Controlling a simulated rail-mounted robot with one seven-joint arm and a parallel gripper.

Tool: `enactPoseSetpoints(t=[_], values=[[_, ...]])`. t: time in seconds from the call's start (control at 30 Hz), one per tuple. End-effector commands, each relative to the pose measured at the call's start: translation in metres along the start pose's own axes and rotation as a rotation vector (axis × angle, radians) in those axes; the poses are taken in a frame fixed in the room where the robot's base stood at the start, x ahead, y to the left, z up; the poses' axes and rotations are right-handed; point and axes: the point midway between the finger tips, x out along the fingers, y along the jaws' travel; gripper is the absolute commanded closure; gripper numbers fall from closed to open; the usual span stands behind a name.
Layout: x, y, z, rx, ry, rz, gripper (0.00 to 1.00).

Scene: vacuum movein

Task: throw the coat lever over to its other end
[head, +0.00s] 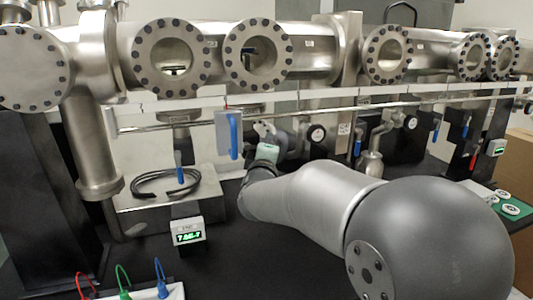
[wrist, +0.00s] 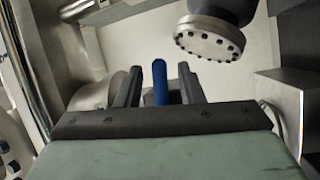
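My gripper (wrist: 160,72) points away from the wrist camera, its two dark fingers apart. A blue lever (wrist: 160,84) stands upright between the fingers, with a gap visible on each side; I cannot tell how deep it sits between them. In the head view my gripper (head: 265,133) is small and partly hidden by my arm, beside a grey box with an upright blue lever (head: 233,138). I cannot read a label that names the coat lever, and cannot tell for certain that both views show the same lever.
Large steel pipes with bolted flanges (head: 255,53) run across the top. A round flange (wrist: 210,38) hangs near the fingers at upper right. Other blue handles (head: 357,141) hang along the rail. A black cable coil (head: 165,184) and a green display (head: 188,232) are at left.

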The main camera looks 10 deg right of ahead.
Motion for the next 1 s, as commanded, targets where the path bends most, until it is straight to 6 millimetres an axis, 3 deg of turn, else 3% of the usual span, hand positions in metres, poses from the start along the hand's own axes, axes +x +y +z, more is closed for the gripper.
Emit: enactPoseSetpoints(t=[0.17,0.7,1.0], values=[[-0.018,0.000,-0.001,0.001,0.002,0.000,0.65],[-0.142,0.000,0.000,0.001,0.002,0.001,0.65],[-0.172,0.000,-0.001,0.000,0.002,0.001,0.65]])
